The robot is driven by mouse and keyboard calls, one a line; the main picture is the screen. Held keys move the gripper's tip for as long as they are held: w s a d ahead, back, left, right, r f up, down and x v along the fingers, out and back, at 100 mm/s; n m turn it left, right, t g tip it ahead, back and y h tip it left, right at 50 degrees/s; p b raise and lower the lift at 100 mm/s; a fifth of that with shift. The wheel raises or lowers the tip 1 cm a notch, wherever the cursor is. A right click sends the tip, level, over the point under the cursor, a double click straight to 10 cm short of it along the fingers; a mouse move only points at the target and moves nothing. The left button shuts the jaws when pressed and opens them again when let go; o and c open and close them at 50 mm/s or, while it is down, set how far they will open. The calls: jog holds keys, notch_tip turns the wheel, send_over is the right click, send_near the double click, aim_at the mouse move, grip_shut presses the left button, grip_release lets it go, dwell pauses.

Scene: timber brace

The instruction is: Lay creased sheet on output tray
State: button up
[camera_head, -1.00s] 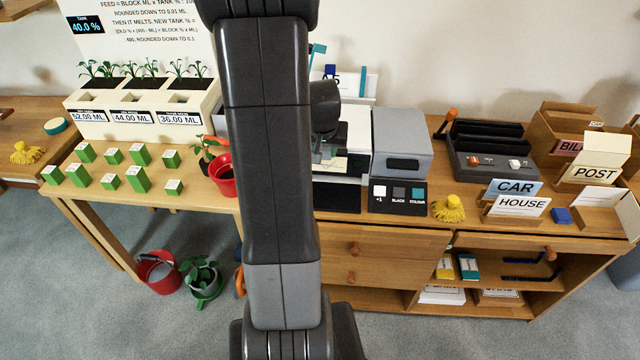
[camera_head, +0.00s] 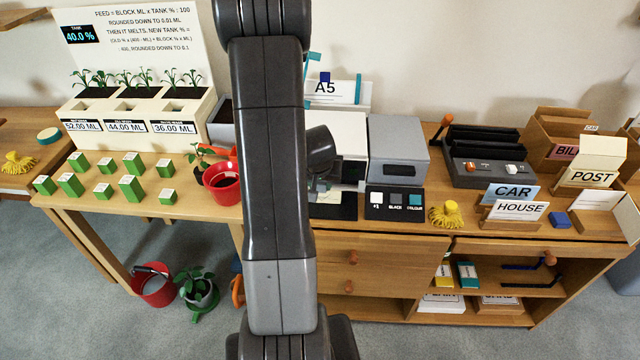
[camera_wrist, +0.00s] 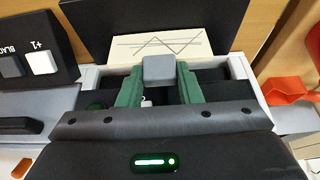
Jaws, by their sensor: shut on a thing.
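The creased sheet (camera_wrist: 150,44) is a cream piece with dark zigzag lines, seen in the wrist view just beyond my fingertips. My gripper (camera_wrist: 159,72) has two green fingers, shut on a small grey block at the sheet's near edge. The output tray (camera_wrist: 120,15) is the black surface beyond the sheet; in the head view it is the dark plate (camera_head: 345,207) in front of the white printer (camera_head: 347,130). The sheet appears over the tray's printer-side edge; I cannot tell whether it touches. My arm hides most of the gripper in the head view.
A button panel (camera_head: 394,199) with a grey machine (camera_head: 398,150) stands right of the tray. A red plant pot (camera_head: 222,182) stands left, close to my arm. A yellow tassel (camera_head: 446,214) and CAR and HOUSE cards (camera_head: 518,210) are farther right.

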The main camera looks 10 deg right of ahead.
jog(key=shift+f, duration=0.2)
jog(key=o, duration=1)
jog(key=shift+c, duration=0.2)
jog(key=shift+r, duration=0.15)
jog(key=shift+r, duration=0.25)
jog(key=p+v, duration=0.1)
jog(key=v, duration=1)
jog(key=shift+r+p, duration=0.3)
jog(key=shift+p, duration=0.05)
jog(key=shift+s+a, duration=0.1)
jog(key=shift+s, duration=0.05)
